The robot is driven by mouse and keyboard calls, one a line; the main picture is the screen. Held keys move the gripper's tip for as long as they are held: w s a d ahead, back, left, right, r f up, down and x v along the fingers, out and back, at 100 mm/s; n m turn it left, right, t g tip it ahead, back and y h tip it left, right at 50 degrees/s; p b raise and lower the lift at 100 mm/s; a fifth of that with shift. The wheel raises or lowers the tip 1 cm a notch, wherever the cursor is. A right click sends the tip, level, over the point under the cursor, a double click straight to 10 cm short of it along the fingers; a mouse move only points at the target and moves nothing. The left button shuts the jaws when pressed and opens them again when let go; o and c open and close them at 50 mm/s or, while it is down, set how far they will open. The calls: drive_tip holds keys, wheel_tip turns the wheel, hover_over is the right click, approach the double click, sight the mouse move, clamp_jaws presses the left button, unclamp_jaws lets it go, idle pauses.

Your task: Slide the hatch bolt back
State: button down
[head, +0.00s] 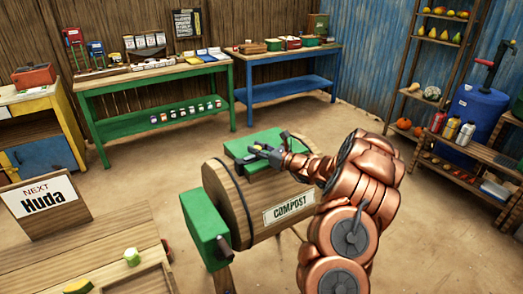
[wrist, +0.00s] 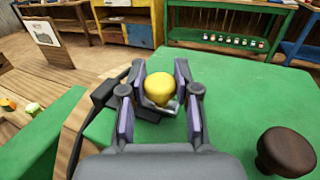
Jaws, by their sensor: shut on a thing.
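The compost barrel (head: 228,188) is a wooden drum with green parts and a "COMPOST" label. Its green hatch (head: 240,147) is on top and also fills much of the wrist view (wrist: 235,95). My gripper (head: 257,149) is over the hatch. In the wrist view my gripper (wrist: 161,72) is shut on a round yellow knob (wrist: 158,86), which appears to be the hatch bolt's knob. A grey metal piece shows just under the knob; the rest of the bolt is hidden by the fingers.
A dark brown knob (wrist: 287,150) stands on the hatch at the right of the wrist view. Open floor lies behind the barrel.

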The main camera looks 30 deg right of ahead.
drive_tip(key=shift+d, duration=0.2)
drive_tip(key=c, duration=0.8)
unclamp_jaws()
drive_tip(key=shift+d, duration=0.15)
drive_tip(key=v, duration=1.2)
drive_tip(key=shift+s+f, duration=0.1)
